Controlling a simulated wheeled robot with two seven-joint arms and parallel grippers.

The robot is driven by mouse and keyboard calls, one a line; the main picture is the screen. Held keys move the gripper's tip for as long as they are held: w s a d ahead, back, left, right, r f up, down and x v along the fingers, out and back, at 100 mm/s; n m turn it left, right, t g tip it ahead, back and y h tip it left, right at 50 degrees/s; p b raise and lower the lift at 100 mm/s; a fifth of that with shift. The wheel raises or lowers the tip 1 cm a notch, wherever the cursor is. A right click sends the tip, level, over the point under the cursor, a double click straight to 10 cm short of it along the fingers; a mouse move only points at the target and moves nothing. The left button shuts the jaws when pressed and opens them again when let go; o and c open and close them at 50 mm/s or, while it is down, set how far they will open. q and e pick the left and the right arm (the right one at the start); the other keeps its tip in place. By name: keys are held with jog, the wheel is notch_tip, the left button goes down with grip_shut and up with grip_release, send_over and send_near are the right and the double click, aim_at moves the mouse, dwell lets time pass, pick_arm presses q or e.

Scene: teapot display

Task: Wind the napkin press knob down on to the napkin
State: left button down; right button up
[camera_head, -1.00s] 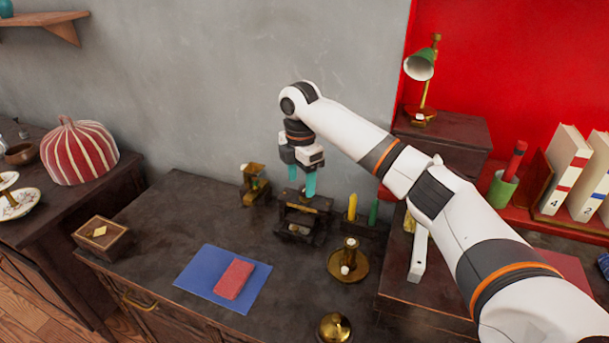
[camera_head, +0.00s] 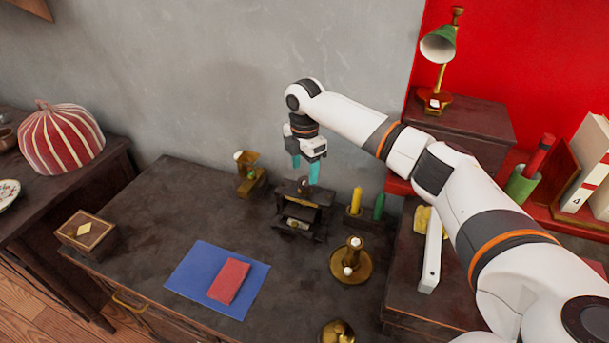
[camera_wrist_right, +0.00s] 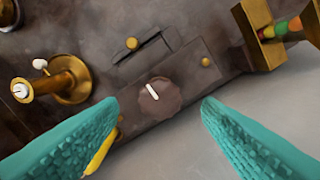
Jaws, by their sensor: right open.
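The napkin press (camera_head: 318,221) is a dark wooden frame standing near the wall at the back of the dark cabinet top. Its round dark knob (camera_head: 304,184) is on top; in the wrist view the knob (camera_wrist_right: 166,104) carries a white line mark. A pale patch, perhaps the napkin (camera_head: 298,223), shows inside the frame. My right gripper (camera_head: 306,171) points down at the press. Its teal fingers are open and empty, with the knob seen between and beyond them in the wrist view (camera_wrist_right: 160,108). My left gripper is out of view.
Close right of the press is a holder with a yellow candle (camera_head: 356,200) and a green candle (camera_head: 379,206). A brass candlestick (camera_head: 351,265) stands in front. A brass piece (camera_head: 250,178) is to its left. A red block (camera_head: 229,281) lies on a blue mat (camera_head: 188,275).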

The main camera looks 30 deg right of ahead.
aim_at(305, 180)
jog(key=shift+f, duration=1.65)
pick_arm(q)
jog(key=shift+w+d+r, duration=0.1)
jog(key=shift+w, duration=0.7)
